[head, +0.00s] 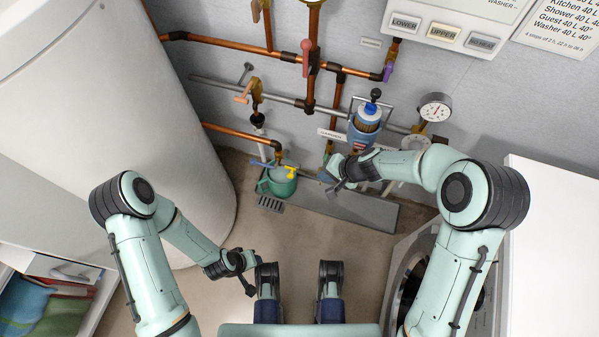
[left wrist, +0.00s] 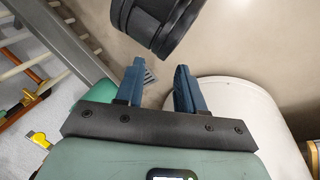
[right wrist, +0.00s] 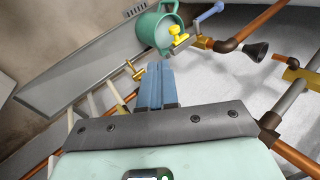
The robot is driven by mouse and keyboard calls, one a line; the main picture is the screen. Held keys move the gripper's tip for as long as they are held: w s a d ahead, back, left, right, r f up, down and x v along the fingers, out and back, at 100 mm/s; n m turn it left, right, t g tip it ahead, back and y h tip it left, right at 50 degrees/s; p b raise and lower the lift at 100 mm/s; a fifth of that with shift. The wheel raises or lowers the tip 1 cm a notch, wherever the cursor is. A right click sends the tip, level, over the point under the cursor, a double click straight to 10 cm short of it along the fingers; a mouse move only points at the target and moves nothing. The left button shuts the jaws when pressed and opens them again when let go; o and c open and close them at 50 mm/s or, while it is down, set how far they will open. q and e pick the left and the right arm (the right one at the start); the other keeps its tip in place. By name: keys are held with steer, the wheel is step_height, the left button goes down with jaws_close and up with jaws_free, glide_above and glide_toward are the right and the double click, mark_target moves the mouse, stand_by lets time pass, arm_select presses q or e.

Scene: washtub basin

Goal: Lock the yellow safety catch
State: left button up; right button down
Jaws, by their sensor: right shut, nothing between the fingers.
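The yellow safety catch (head: 291,172) sits on the small tap above a green watering can (head: 279,187) in the head view. In the right wrist view the catch (right wrist: 178,34) stands up beside the can's mouth, ahead and slightly right of the fingers. My right gripper (head: 333,184) is shut and empty, to the right of the catch and apart from it. Its blue fingers (right wrist: 158,72) lie together in the right wrist view. My left gripper (head: 248,284) is low, near my base. Its fingers (left wrist: 160,78) are apart with nothing between them.
A blue-capped filter housing (head: 367,118) and a pressure gauge (head: 435,108) are close to my right forearm. Copper pipes (head: 262,85) cross the wall. A white tank (head: 130,90) stands left, a washer (head: 405,275) at right. A grey trough (head: 360,210) lies along the wall.

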steer(key=shift+f, duration=0.1)
